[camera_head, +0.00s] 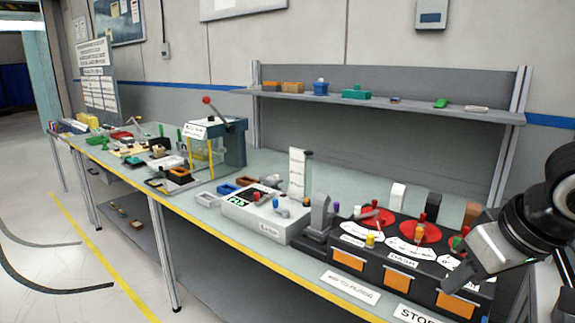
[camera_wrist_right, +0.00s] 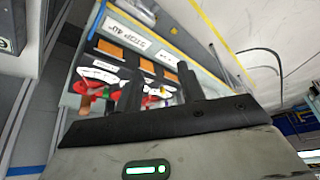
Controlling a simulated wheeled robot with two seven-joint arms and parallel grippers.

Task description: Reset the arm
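My right arm comes in from the right edge in the camera_head view, and its gripper (camera_head: 458,276) hangs over the right end of the black dashboard module (camera_head: 402,268). In the right wrist view two dark fingers stand apart with nothing between them, so the right gripper (camera_wrist_right: 159,82) is open and empty. Behind the fingers the module's orange panels (camera_wrist_right: 110,48) and red dials show, tilted in that view. I cannot tell if the gripper touches the module. My left arm and gripper are not in view.
The long workbench holds a white switch box (camera_head: 262,218), a press with a red-knobbed lever (camera_head: 232,140) and several small parts farther left. A shelf (camera_head: 330,95) with small items runs behind. A white label plate (camera_head: 350,288) lies before the module. The floor at left is open.

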